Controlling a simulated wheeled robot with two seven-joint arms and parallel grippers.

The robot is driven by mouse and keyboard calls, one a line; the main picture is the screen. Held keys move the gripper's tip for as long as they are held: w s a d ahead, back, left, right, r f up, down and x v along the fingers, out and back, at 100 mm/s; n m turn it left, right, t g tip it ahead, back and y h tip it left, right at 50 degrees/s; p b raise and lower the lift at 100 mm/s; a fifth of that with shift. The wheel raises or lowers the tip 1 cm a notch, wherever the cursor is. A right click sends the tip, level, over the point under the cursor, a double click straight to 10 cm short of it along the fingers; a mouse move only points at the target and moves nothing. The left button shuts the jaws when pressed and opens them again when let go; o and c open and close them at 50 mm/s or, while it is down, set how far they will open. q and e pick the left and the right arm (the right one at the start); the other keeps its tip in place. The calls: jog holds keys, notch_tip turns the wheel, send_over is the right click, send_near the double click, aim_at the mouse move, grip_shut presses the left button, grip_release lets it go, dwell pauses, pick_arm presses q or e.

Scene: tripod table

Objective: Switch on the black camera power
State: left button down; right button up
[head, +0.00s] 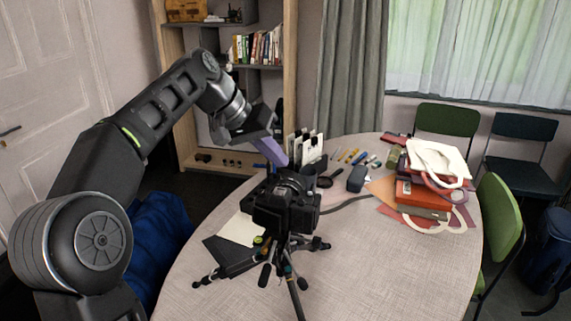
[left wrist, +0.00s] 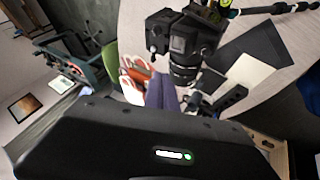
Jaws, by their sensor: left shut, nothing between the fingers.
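The black camera (head: 283,206) stands on a small black tripod (head: 290,268) on the round table. It also shows in the left wrist view (left wrist: 188,40), with its lens toward the gripper. My left gripper (head: 279,162) is just behind and above the camera in the head view, apart from it as far as I can tell. Its purple fingers (left wrist: 162,88) are shut with nothing between them. The camera's power switch is too small to make out. My right gripper is in neither view.
The round table (head: 350,285) holds a stack of books and papers (head: 425,190) at right, pens, a dark mouse-like object (head: 357,178) and a white holder (head: 305,147) behind the camera. Chairs (head: 447,121) stand around the right side. A bookshelf (head: 262,80) stands behind.

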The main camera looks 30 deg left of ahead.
aim_at(312, 188)
pick_arm(q)
jog(key=x, duration=0.9)
jog(key=shift+p, duration=0.35)
jog(key=shift+d, duration=0.15)
